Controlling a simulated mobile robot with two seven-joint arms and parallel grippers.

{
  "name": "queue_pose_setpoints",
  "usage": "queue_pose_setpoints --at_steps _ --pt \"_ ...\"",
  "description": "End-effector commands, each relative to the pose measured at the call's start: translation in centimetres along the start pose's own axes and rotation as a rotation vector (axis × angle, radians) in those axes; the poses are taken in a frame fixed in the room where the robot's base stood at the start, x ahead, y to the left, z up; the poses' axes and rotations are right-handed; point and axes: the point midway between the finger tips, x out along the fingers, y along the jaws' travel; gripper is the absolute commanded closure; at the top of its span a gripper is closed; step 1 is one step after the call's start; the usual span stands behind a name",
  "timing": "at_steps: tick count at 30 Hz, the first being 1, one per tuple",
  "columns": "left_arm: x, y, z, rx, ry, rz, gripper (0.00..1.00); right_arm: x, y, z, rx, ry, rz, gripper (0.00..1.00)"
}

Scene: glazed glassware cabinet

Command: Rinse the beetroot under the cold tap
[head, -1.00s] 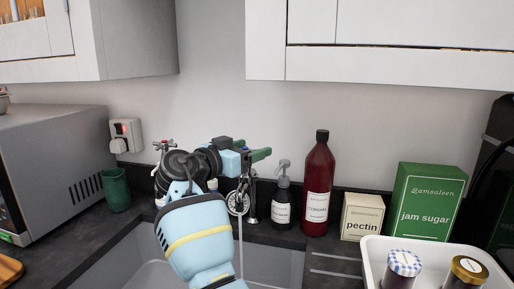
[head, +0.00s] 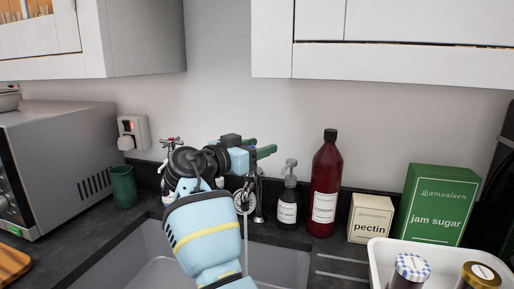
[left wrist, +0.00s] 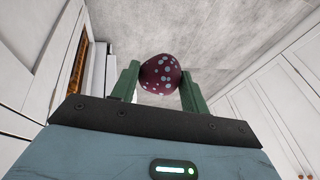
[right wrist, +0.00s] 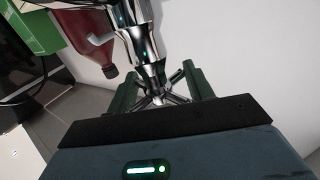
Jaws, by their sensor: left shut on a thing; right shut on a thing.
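The beetroot, dark purple with pale spots, is between the green fingers of my left gripper (left wrist: 160,72) in the left wrist view; the beetroot's surface (left wrist: 160,76) shows plainly. The left gripper is outside the head view. My right gripper (head: 264,148) is over the back of the sink in the head view. In the right wrist view its fingers are shut on a chrome cross-shaped tap handle (right wrist: 168,98) beside a chrome tap body (right wrist: 143,45). A tap with a red mark (head: 170,142) stands left of it. A thin pale vertical line, perhaps water, drops into the sink (head: 280,262).
Right of the taps stand a soap pump bottle (head: 287,212), a red bottle (head: 325,180), a pectin box (head: 370,219), a jam sugar box (head: 435,205) and a white tray (head: 378,262) with jars. A microwave (head: 60,160) and green cup (head: 123,187) stand left.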

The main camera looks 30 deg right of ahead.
Motion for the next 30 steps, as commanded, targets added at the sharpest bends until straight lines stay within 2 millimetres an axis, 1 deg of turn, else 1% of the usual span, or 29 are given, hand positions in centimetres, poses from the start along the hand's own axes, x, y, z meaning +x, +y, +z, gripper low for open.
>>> queue_pose_setpoints --at_steps 5,9,15,21,30 --pt "1.2 0.1 0.7 0.005 -0.008 -0.007 0.79 0.1 -0.1 0.2 -0.003 0.002 0.046 0.71" --pt "2.6 0.3 1.5 0.011 -0.018 -0.015 0.79 0.1 0.1 0.2 -0.004 0.002 0.130 0.71" --pt "3.8 0.4 2.2 0.015 -0.026 -0.022 0.79 0.0 0.3 0.1 -0.003 0.002 0.231 0.71" --pt "4.3 0.5 2.5 0.017 -0.029 -0.025 0.79 0.0 0.5 0.1 -0.001 0.002 0.289 0.71" --pt "4.3 0.5 2.5 0.017 -0.029 -0.025 0.79 0.0 0.6 -0.1 0.001 0.001 0.301 0.71"
